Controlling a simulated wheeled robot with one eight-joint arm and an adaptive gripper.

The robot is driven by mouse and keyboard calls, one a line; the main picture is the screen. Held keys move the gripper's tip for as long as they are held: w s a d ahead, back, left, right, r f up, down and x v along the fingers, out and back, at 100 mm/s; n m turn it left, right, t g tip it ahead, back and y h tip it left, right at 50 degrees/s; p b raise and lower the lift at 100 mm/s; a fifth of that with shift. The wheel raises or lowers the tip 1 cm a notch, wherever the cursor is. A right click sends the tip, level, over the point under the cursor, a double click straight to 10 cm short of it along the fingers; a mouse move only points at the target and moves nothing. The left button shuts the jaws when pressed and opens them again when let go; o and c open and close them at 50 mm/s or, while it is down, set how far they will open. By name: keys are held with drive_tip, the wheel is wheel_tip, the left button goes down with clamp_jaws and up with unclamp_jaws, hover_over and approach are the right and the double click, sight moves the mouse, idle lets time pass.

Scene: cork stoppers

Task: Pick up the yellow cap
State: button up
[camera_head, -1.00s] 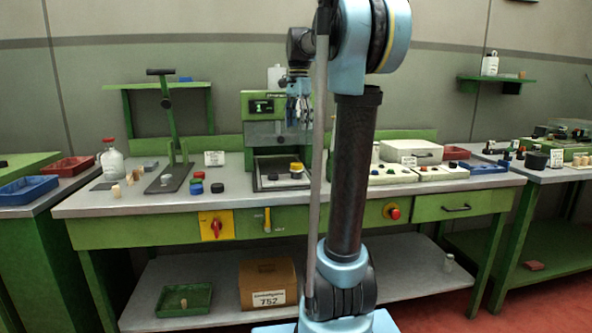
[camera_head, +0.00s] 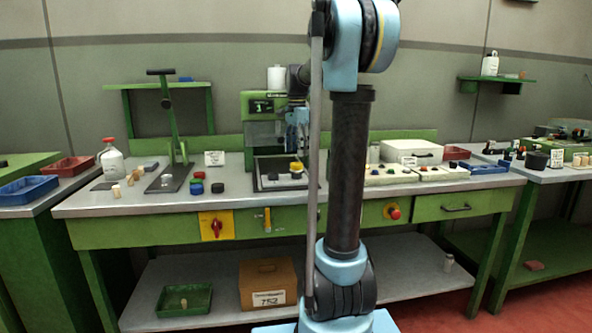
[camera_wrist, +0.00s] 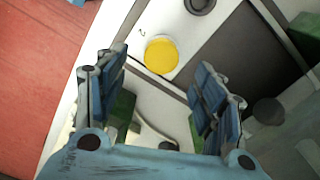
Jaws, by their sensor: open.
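The yellow cap (camera_head: 296,166) sits on the pale plate of the green machine at the middle of the bench. In the wrist view the yellow cap (camera_wrist: 161,55) shows from above as a round disc, beyond the fingertips and between their lines. My gripper (camera_wrist: 162,78) is open with nothing between its fingers. In the head view my gripper (camera_head: 297,140) hangs above the cap, apart from it, and is partly hidden by the arm.
A dark round piece (camera_head: 273,176) lies left of the cap. The green machine (camera_head: 262,135) stands close behind. A lever press (camera_head: 170,140) stands to the left, a white box (camera_head: 410,152) to the right.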

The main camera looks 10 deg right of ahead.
sight(296, 163)
drive_tip(key=shift+w+a+f, duration=0.1)
drive_tip(key=shift+w+f, duration=0.05)
drive_tip(key=shift+f, duration=2.85)
drive_tip(key=shift+c, duration=0.6)
drive_tip(key=c, duration=0.8)
drive_tip(key=shift+c, duration=0.2)
wheel_tip(296, 163, up, 10)
